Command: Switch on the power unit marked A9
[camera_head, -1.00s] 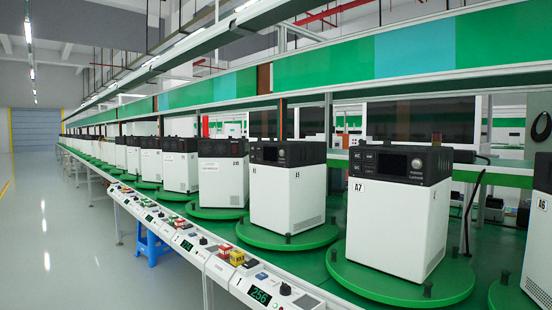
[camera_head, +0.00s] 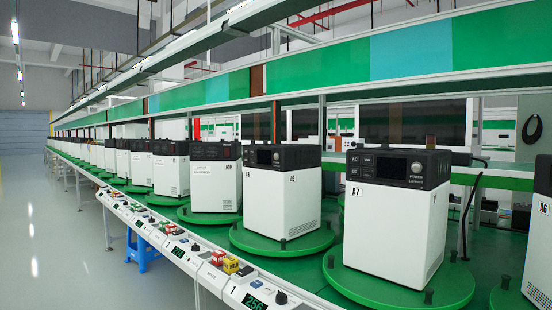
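A row of white power units with black top panels stands on round green turntables along the line. The near unit at the right is marked A7 (camera_head: 397,215). The unit left of it (camera_head: 283,192) has small labels on its sides that are too small to read surely. The one beyond that (camera_head: 215,177) also has a small label that I cannot read clearly. A unit marked A6 (camera_head: 541,215) is cut off by the right edge. I cannot make out A9 for certain. My gripper is not in view.
A sloped front rail (camera_head: 185,245) carries red and yellow buttons, knobs and green number displays. A blue stool (camera_head: 142,248) stands under the bench. Open grey floor (camera_head: 50,230) lies at the left. A green overhead shelf panel (camera_head: 310,72) runs above the units.

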